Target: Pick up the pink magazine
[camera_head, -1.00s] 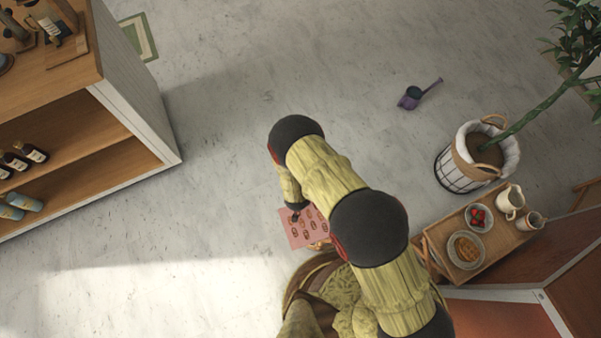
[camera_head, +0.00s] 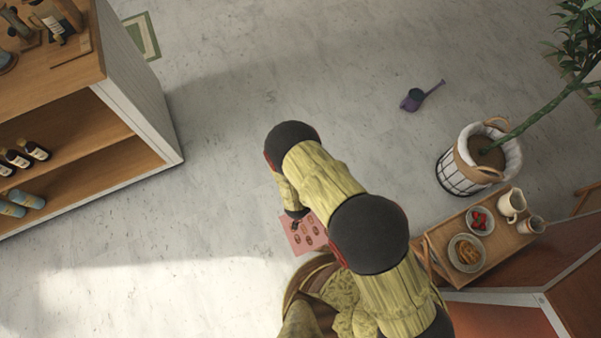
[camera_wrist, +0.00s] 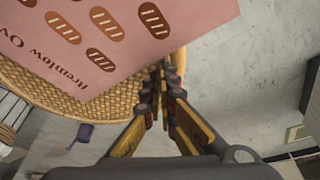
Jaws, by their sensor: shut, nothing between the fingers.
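The pink magazine (camera_head: 303,236) shows in the head view beside my arm, partly hidden by it. In the wrist view the magazine (camera_wrist: 110,40) fills the upper left, with brown loaf pictures and dark lettering. It lies on a round woven surface (camera_wrist: 110,103) with a pale wooden rim. My gripper (camera_wrist: 167,72) is shut, with nothing between its fingers. In the wrist view its tips are at the right edge of the woven surface, near the magazine's lower right edge. I cannot tell whether they touch it. In the head view my arm mostly hides the gripper.
A wooden shelf unit (camera_head: 135,100) with bottles stands at the left. A potted plant (camera_head: 478,157) and a wooden tray (camera_head: 490,249) with bowls and jugs are at the right. The floor between is clear.

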